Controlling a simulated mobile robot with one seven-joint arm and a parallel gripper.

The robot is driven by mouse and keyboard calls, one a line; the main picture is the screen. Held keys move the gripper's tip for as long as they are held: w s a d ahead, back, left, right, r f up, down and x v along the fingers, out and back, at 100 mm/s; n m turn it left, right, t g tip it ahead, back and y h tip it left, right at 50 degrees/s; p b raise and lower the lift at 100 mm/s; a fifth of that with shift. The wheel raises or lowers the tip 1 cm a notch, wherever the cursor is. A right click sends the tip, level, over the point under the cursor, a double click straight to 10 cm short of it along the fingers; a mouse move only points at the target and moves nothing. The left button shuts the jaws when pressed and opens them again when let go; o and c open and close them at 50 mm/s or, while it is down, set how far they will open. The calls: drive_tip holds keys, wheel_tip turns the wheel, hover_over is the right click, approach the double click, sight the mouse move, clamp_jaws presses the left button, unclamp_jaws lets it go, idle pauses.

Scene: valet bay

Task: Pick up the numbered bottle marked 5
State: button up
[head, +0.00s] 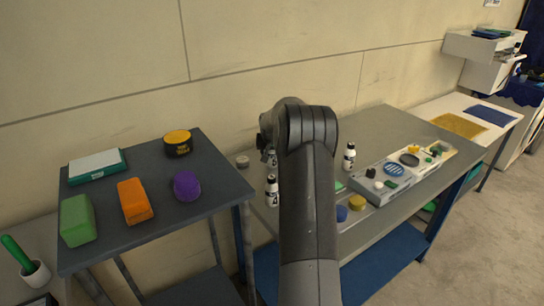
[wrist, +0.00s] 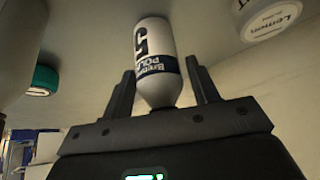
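The bottle marked 5 (wrist: 155,48) is white with a dark label band, and shows in the wrist view between the fingers of my gripper (wrist: 160,70). My gripper is open, with a gap between each finger and the bottle. In the head view, my arm partly hides a small white bottle with a dark cap (head: 272,157) by the gripper. Two similar bottles stand on the grey table, one nearer (head: 272,190) and one to the right (head: 349,156). Their numbers are too small to read there.
In the wrist view, a teal-capped item (wrist: 43,80) is left and a white "Lemon" container (wrist: 270,18) right. In the head view, a tray (head: 400,186) of small items lies right on the table; a dark side table (head: 155,228) with sponges stands left.

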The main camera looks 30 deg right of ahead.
drive_tip(key=c, duration=0.8)
drive_tip(key=shift+c, duration=0.2)
